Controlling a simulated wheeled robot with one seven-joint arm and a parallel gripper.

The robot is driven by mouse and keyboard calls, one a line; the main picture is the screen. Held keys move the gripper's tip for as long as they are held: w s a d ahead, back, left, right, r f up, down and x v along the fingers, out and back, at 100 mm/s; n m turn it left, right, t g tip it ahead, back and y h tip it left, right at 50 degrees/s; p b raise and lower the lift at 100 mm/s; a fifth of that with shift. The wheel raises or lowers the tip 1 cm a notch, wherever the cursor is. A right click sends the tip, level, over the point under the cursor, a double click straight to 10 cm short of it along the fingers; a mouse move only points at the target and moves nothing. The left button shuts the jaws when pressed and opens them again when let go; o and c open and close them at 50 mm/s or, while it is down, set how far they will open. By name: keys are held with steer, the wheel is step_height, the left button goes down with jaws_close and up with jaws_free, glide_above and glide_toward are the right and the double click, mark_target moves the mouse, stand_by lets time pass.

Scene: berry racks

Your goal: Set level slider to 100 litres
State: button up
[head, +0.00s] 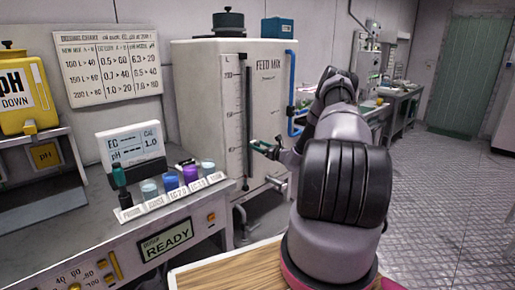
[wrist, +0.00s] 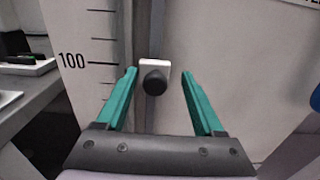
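The level slider is a black round knob (wrist: 154,81) on a small white plate (wrist: 148,66), on a dark vertical rail (wrist: 157,30) in the wrist view. The printed 100 mark (wrist: 72,61) is left of it, about level with the plate's upper part; the knob shows slightly lower. My gripper (wrist: 159,74) is open, its green fingers on either side of the knob in the picture with gaps on both sides. Their depth relative to the knob is unclear. In the head view my gripper (head: 265,148) is at the front of the FEED MIX tank (head: 265,100); the slider cannot be made out there.
A bench with a READY display (head: 166,241), an EC/pH meter (head: 131,145) and several coloured bottles stands left of the tank. A blue pipe (head: 291,95) runs down the tank's right side. A wall chart (head: 110,67) hangs behind. Open floor (head: 440,190) lies to the right.

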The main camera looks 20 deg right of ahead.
steer(key=shift+a, duration=0.15)
stand_by(0.4)
steer(key=shift+s, duration=0.15)
steer(key=v, duration=1)
steer(key=shift+s+d, duration=0.2)
steer(key=shift+d, duration=0.05)
